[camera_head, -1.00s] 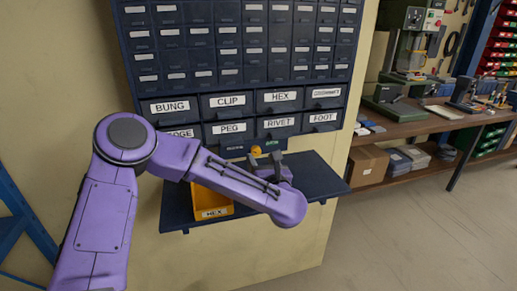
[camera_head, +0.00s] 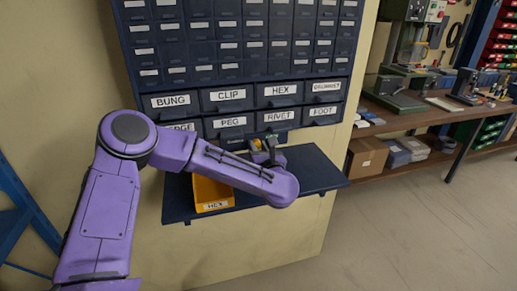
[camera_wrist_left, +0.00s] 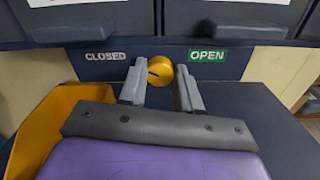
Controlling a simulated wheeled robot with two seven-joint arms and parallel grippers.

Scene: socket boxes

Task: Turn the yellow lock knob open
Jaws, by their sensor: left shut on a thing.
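The yellow lock knob (camera_wrist_left: 158,74) sits on the dark cabinet front between a CLOSED label (camera_wrist_left: 105,56) on the left and a green OPEN label (camera_wrist_left: 208,55) on the right. A dark mark on the knob lies toward its left side, the CLOSED side. My left gripper (camera_wrist_left: 161,82) is shut on the knob, one grey finger on each side of it. In the head view the left gripper (camera_head: 264,150) is at the cabinet front above the shelf, and it mostly hides the knob there. My right gripper is not in view.
A yellow HEX bin (camera_head: 213,194) stands on the dark shelf (camera_head: 318,172), left of and below the gripper. Labelled drawers (camera_head: 230,96) rise above the knob. The shelf's right part is clear. A workbench (camera_head: 410,120) stands farther right.

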